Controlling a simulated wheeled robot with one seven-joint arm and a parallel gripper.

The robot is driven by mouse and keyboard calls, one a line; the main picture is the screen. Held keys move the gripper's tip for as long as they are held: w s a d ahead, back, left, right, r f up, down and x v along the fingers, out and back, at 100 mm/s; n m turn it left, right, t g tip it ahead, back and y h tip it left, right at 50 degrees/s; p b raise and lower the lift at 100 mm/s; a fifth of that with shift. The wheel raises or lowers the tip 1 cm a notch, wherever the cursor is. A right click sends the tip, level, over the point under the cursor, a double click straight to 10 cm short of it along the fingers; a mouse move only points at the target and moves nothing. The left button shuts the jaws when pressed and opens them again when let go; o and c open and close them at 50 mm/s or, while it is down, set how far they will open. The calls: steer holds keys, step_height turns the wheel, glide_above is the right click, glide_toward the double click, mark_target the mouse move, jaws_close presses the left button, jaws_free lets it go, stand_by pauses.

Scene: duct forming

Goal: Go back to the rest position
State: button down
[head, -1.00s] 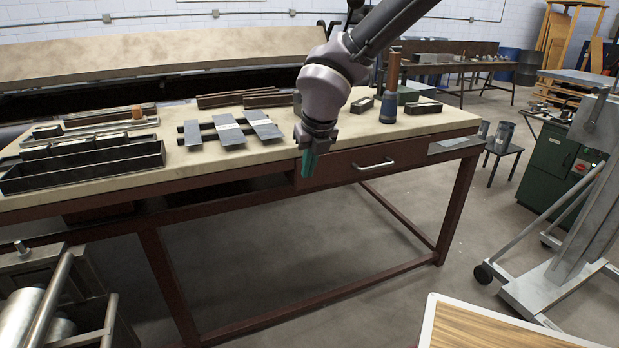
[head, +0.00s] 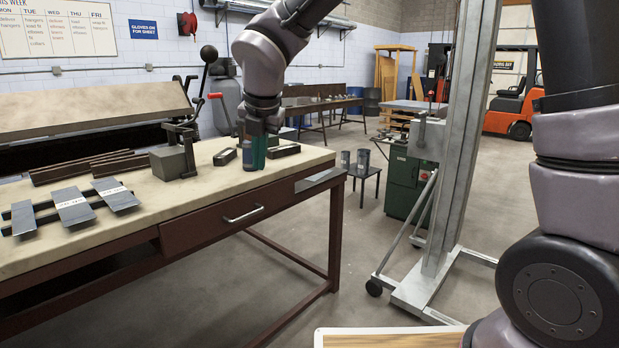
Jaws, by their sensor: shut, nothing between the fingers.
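My gripper (head: 254,150) hangs fingers-down at the end of my arm, shut and empty, with teal fingers. In the head view it appears over the right part of the workbench top (head: 190,196). It hides part of what stands behind it there. I cannot tell exactly how high it is above the bench.
Metal strips (head: 73,207) lie on the bench at left, and a grey block with a clamp (head: 175,160) stands behind. Dark blocks (head: 283,151) lie by the gripper. A wheeled metal stand (head: 447,190) and green cabinet (head: 403,182) are right.

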steer(key=d+r+m+t+h, duration=0.1)
steer(key=d+r+m, duration=0.3)
steer(key=d+m, duration=0.6)
steer(key=d+r+m, duration=0.4)
steer(key=d+m, duration=0.4)
steer(key=d, duration=0.5)
steer(key=s+d+r+m+t, duration=0.1)
steer(key=s+d+m, duration=0.3)
steer(key=m, duration=0.5)
steer(key=s+d+r+m+t+y, duration=0.1)
steer(key=s+d+r+m, duration=0.1)
steer(key=s+d+m, duration=0.3)
steer(key=d+m, duration=0.4)
steer(key=m, duration=0.1)
steer(key=shift+s+d+m, duration=0.2)
steer(key=shift+m, duration=0.1)
